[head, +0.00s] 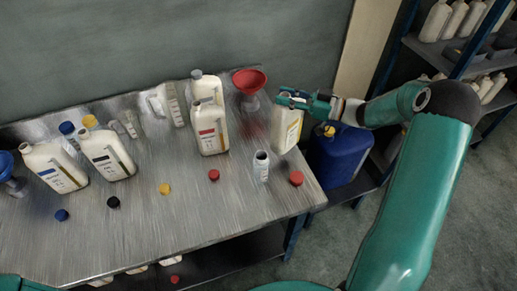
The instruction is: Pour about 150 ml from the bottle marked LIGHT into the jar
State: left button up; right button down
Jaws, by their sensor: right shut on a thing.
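My right gripper (292,97) is shut on the upper part of a cream bottle (287,131) at the right end of the table. This bottle looks nearly upright; its marking is too small to read, and I cannot tell whether its base touches the table. A small pale open jar (261,166) stands on the table in front of it and a little to the left, apart from it. My left gripper is out of view.
Other cream bottles (210,130) stand at the back and left of the metal table (190,205). A red funnel (249,80) is behind the held bottle. Loose caps, including a red one (297,178), lie along the front. A blue canister (338,155) stands beyond the right edge.

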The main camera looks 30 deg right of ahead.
aim_at(285, 113)
jog(key=shift+w+d+r, duration=0.15)
jog(key=shift+r, duration=0.05)
jog(key=shift+w+f, duration=0.15)
jog(key=shift+f, duration=1)
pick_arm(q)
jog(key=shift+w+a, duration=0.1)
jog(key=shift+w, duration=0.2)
pick_arm(e)
jog(key=shift+f, duration=2.35)
